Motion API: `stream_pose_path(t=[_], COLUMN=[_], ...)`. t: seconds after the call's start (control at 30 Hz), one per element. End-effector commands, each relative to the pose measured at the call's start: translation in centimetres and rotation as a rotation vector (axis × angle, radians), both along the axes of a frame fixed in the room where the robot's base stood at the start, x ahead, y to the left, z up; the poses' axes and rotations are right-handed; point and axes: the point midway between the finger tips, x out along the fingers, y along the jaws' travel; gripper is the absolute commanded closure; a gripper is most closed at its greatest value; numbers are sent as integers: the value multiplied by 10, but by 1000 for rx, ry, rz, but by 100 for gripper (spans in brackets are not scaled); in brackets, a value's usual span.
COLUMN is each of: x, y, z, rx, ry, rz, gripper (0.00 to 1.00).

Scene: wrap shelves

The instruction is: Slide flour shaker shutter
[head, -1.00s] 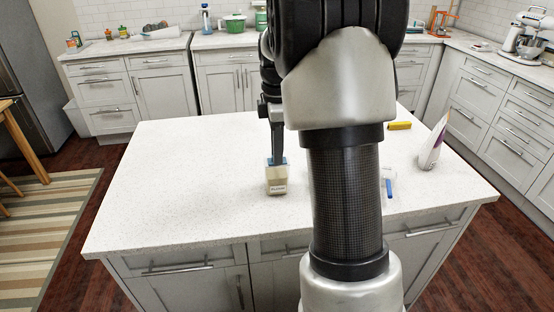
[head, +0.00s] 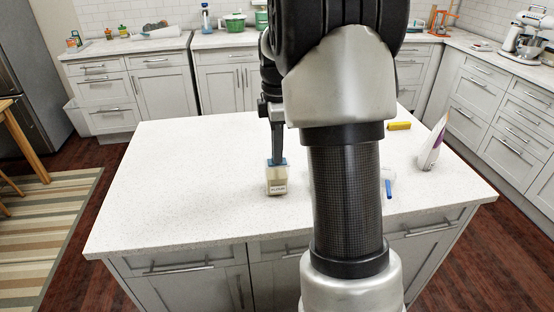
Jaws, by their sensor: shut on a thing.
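The flour shaker (head: 276,183) stands upright on the white island top, left of my arm in the head view. It has a pale, partly see-through body with a small label and a blue top (head: 284,162). My gripper (head: 277,161) points down onto the top of the shaker and is shut on it there. My finger covers part of the blue top, so the shutter itself and the exact grip are too small and hidden to make out.
The island top (head: 180,180) is clear to the left. To the right of my arm are a blue-handled item (head: 389,188), a yellow item (head: 399,125) and a white and purple bag (head: 433,145). My arm hides the middle.

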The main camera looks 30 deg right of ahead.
Motion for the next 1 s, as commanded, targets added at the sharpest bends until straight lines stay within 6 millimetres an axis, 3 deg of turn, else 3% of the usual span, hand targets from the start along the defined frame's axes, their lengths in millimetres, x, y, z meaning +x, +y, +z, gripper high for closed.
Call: stream_pose_path(t=[1.0], x=[24], y=[-7], z=[1], rx=[0], ry=[-1], rz=[0], gripper=[96])
